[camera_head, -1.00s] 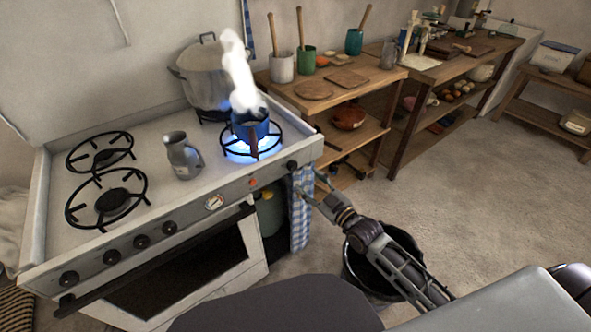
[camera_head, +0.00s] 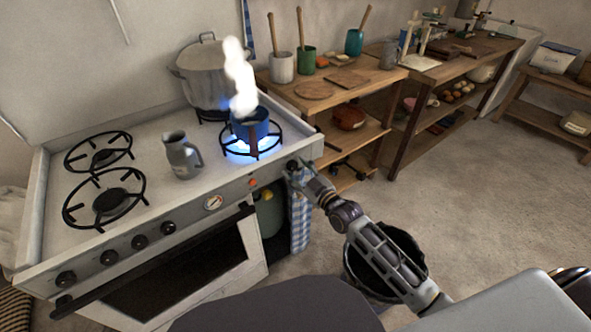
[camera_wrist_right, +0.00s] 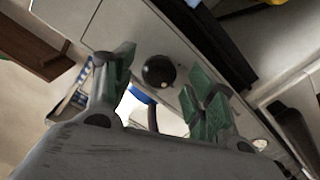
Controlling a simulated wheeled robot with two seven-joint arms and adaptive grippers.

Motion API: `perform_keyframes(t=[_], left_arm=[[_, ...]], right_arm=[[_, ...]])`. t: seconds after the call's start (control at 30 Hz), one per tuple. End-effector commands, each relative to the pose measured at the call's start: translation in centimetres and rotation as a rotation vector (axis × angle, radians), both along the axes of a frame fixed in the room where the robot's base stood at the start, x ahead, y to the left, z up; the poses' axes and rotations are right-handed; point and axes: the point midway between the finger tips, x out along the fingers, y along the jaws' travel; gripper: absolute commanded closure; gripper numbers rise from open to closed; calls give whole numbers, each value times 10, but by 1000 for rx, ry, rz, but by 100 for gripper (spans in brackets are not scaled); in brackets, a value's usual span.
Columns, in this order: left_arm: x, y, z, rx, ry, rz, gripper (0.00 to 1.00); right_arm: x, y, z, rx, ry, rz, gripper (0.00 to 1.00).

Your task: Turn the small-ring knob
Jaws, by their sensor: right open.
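A round black knob sits at the right end of the stove's front panel and shows in the right wrist view (camera_wrist_right: 158,71). No label on it can be read. My right gripper (camera_head: 297,171) is at this knob. In the right wrist view, the two green-padded fingers of the gripper (camera_wrist_right: 160,78) are apart, one on each side of the knob; whether they touch it cannot be told. A small blue pot (camera_head: 250,125) stands on the lit burner above, with blue flame under it and white steam rising. My left gripper is not in view.
A grey jug (camera_head: 180,157) stands on the stove top (camera_head: 150,190), left of the flame. A big lidded pot (camera_head: 207,75) stands behind. Several other knobs line the panel at left. A checked towel (camera_head: 301,220) hangs below my gripper, and a dark bin (camera_head: 356,272) stands under my arm.

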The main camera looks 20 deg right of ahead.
Motion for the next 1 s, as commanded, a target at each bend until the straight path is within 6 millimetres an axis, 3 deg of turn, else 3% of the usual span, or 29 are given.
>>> perform_keyframes(t=[0.6,0.97,1.0], left_arm=[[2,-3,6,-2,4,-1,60],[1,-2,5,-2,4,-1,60],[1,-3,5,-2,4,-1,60]], right_arm=[[12,5,0,0,0,0,44],[12,4,0,0,0,0,89],[12,4,0,0,0,0,90]])
